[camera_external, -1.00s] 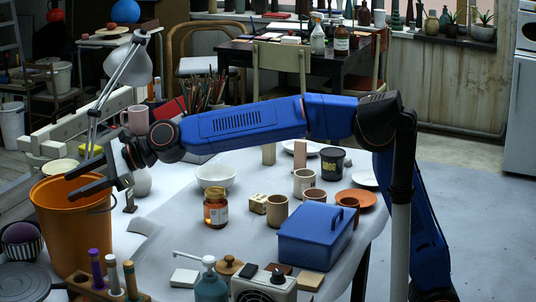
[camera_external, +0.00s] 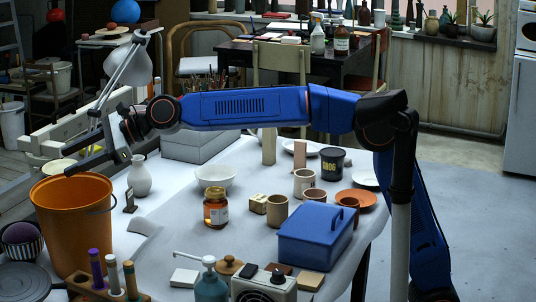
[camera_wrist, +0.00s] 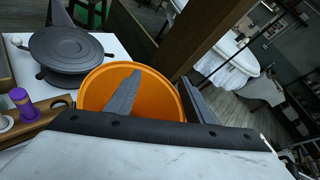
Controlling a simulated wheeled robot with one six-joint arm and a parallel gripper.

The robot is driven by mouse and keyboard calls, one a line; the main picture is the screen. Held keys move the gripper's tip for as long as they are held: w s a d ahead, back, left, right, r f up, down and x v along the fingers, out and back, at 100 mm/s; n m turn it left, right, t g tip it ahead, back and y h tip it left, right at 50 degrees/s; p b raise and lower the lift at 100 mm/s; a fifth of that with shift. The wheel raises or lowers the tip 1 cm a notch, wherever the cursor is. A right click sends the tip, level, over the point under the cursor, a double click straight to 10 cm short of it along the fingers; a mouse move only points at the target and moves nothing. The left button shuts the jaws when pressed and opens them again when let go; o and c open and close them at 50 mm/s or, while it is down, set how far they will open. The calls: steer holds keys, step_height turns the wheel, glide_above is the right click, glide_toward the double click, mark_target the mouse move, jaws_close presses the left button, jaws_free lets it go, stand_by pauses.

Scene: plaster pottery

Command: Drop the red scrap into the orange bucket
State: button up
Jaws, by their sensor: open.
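Nothing shows between the fingers in the external view. A grey tapered shape, which looks like a finger, crosses the bucket's mouth in the wrist view. I cannot make out the red scrap in either current view. The bucket's bottom is hidden.
A wooden rack (camera_external: 112,290) with coloured handles stands near the bucket. A white vase (camera_external: 139,176) and white bowl (camera_external: 215,177) are on the table (camera_external: 185,235). The honey-coloured jar (camera_external: 215,209) and blue box (camera_external: 317,238) stand farther right. A dark turntable (camera_wrist: 68,48) is beside the bucket.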

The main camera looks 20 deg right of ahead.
steer(key=w+d+n+t+h, duration=0.1)
steer(key=w+d+n, duration=0.1)
steer(key=w+d, duration=0.75)
steer(key=w+d+n+t+h, duration=0.15)
steer(key=w+d, duration=0.35)
steer(key=d, duration=1)
steer(key=w+d+f+n+t+h, duration=0.1)
steer(key=d+f+n+h, duration=0.15)
steer(key=d, duration=1.25)
steer(key=w+d+f+n+t+h, duration=0.1)
steer(key=w+d+f+h, duration=0.15)
steer(key=d, duration=1.25)
steer(key=s+d+f+n+h, duration=0.1)
steer(key=s+d+f, duration=0.25)
steer(key=d, duration=0.45)
steer(key=s+d+f+n+h, duration=0.2)
steer(key=s+d+f, duration=0.15)
steer(key=d, duration=0.55)
steer(key=s+d+f+n+h, duration=0.1)
steer(key=s+d+f, duration=0.25)
steer(key=d, duration=0.45)
steer(key=s+d+f+n+g+h, duration=0.2)
steer(key=s+d+f+n, duration=0.2)
steer(key=s+d+f, duration=0.6)
step_height(320, 180, down, 4)
steer(key=s, duration=0.2)
steer(key=shift+s+d, duration=0.2)
steer(key=shift+s, duration=0.2)
